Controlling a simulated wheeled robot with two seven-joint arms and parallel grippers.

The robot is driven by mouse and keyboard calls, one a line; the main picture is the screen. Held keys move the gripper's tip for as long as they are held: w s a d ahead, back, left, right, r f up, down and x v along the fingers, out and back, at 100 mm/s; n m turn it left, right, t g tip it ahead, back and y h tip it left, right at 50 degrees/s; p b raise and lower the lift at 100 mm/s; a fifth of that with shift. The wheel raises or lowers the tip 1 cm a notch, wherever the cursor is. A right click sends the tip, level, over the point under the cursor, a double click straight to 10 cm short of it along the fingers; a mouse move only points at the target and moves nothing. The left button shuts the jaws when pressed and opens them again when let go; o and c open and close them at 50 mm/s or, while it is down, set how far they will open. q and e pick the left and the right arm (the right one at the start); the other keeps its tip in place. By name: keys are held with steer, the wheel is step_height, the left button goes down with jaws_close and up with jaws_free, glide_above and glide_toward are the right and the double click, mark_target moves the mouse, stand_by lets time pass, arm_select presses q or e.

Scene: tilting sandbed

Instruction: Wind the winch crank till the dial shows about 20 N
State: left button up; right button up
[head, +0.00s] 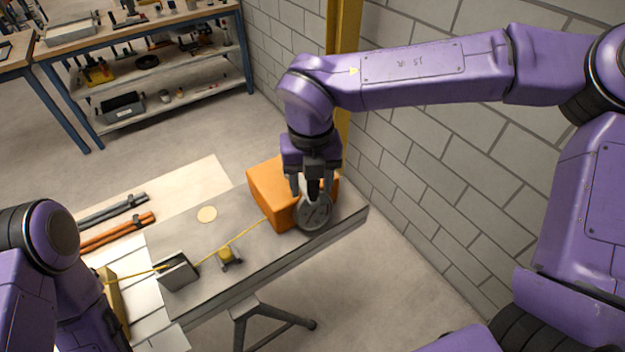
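The winch is an orange box (267,189) on the right part of the grey bench top, with a round grey crank disc (316,214) on its near face. My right gripper (312,193) points down at the disc's upper edge, its fingers overlapping the disc. Whether they are closed on a crank handle cannot be made out. A yellow cord (244,234) runs left from the winch to a tilted grey plate (176,272) and beyond. No dial reading is legible. My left arm comes in at lower left; its gripper does not show.
Orange bars (118,231) and dark bars (112,210) lie at left. A block wall (430,170) and yellow post stand close behind the winch. Bare floor lies in front.

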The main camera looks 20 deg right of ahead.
steer(key=shift+d+r, duration=0.15)
steer(key=shift+r, duration=0.05)
step_height(320, 180, up, 10)
steer(key=shift+r+b, duration=0.1)
steer(key=shift+b, duration=0.55)
